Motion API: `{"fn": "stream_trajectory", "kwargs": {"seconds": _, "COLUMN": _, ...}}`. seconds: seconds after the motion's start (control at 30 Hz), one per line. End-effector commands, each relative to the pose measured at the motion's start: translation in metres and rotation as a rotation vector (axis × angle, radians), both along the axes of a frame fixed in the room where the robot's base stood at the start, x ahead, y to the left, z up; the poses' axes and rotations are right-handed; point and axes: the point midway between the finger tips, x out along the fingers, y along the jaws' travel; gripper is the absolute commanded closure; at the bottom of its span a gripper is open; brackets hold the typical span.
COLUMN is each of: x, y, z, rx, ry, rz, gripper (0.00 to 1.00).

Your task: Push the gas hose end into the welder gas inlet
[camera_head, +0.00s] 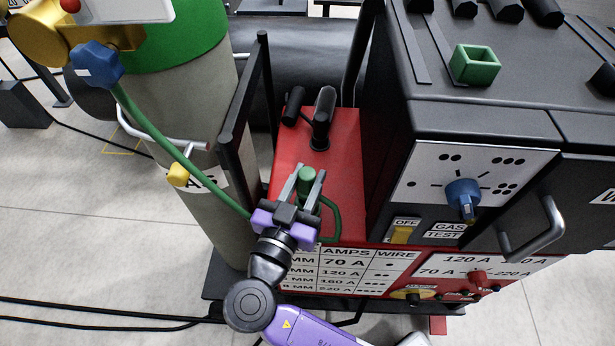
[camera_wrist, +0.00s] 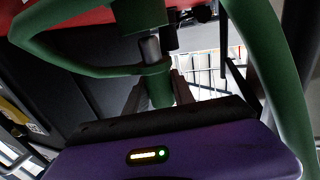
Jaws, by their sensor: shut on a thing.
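The green gas hose (camera_head: 165,145) runs from a blue fitting on the gas cylinder down to my gripper. My gripper (camera_head: 305,186) is shut on the green hose end (camera_head: 306,177), over the red top of the welder. In the wrist view the hose end (camera_wrist: 158,90) sits between the two fingers. A short grey metal stub (camera_wrist: 150,49) shows beside it there; I cannot tell whether it belongs to the hose or the inlet. A black upright fitting (camera_head: 322,120) stands on the red top, beyond the gripper and apart from it. I cannot make out the gas inlet for certain.
The dark welder cabinet (camera_head: 400,130) with a blue knob (camera_head: 463,194) rises close at right. A green square cup (camera_head: 474,65) sits on its top.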

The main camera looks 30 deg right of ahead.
Motion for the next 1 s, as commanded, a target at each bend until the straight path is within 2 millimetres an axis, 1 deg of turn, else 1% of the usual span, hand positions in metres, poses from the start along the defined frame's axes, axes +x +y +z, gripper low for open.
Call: {"fn": "stream_trajectory", "kwargs": {"seconds": 1.0, "x": 0.000, "y": 0.000, "z": -0.022, "rx": 0.001, "ry": -0.001, "rz": 0.000, "gripper": 1.00}}
